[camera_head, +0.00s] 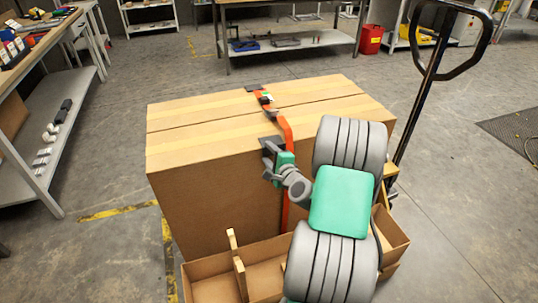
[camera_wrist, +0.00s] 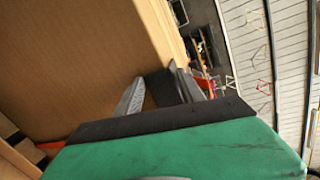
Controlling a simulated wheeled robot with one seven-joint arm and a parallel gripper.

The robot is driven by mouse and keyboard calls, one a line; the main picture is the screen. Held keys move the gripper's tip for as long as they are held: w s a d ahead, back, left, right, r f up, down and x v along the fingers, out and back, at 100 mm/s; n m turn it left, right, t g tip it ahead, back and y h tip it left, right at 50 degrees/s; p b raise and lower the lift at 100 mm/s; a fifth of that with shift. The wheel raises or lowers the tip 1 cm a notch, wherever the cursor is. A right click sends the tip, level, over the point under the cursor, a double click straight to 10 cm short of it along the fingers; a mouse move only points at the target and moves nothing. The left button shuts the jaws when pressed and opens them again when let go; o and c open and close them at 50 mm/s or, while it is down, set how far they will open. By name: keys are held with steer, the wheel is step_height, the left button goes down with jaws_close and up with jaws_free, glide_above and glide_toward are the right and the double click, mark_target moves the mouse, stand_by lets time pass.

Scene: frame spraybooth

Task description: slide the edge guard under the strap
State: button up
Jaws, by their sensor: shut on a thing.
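A large cardboard box (camera_head: 215,195) stands in the middle of the head view. An orange strap (camera_head: 287,130) runs over its top and down the near side, with a buckle (camera_head: 266,98) on top. A dark edge guard (camera_head: 271,143) is at the near top edge, by the strap; whether it lies under the strap cannot be told. My gripper (camera_head: 268,163) is shut on this guard, which shows dark between the fingers in the wrist view (camera_wrist: 165,87). My arm hides part of the near side.
A low cardboard tray with dividers (camera_head: 262,277) lies in front of the box. A pallet jack handle (camera_head: 432,75) rises at the right. Shelved benches stand at the left (camera_head: 50,125) and back (camera_head: 290,50). Open floor lies left of the box.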

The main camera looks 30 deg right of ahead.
mark_target(283, 148)
steer(key=d, duration=0.2)
steer(key=s+d+b, duration=0.1)
steer(key=d, duration=0.2)
steer(key=shift+s+d+f+b, duration=0.1)
steer(key=shift+s+d+b, duration=0.2)
steer(key=shift+d+b, duration=0.05)
stand_by(0.6)
steer(key=o, duration=1.1)
